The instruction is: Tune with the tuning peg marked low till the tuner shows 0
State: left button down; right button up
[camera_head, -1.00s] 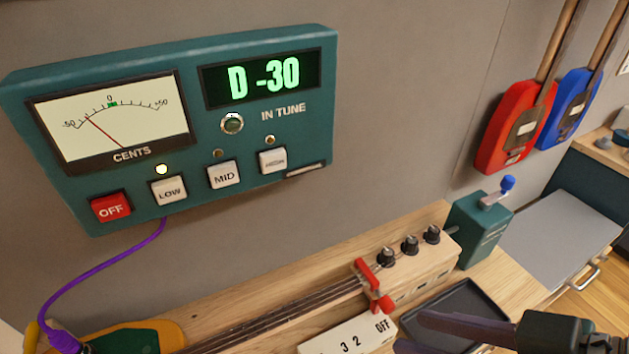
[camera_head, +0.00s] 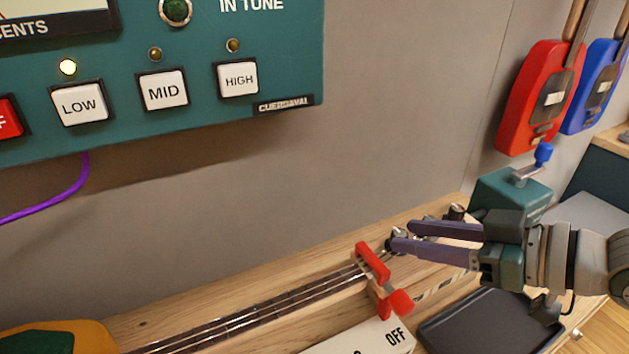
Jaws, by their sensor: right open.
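The teal tuner (camera_head: 200,130) hangs on the wall. Its LOW button (camera_head: 80,104) has a lit lamp above it, and the MID and HIGH lamps are dark. Its display and most of the dial are out of view. The wooden headstock (camera_head: 430,265) lies below. One tuning peg (camera_head: 398,234) shows at my right gripper's fingertips, and another (camera_head: 457,211) behind the gripper. Any peg between them and the peg markings are hidden. My right gripper (camera_head: 404,237) is open, fingers pointing left, around or just above the nearer peg; contact is unclear. My left gripper is not in view.
A red clamp (camera_head: 372,263) crosses the strings left of the pegs. A teal box with a blue-knobbed crank (camera_head: 510,190) stands behind my right gripper. A black tray (camera_head: 475,330) and a white switch box (camera_head: 365,342) lie in front. Red and blue instruments (camera_head: 540,95) hang at right.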

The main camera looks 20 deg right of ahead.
aim_at(403, 234)
jog(key=shift+b+x, duration=0.3)
jog(key=shift+x, duration=1.25)
jog(key=shift+c, duration=0.2)
grip_shut()
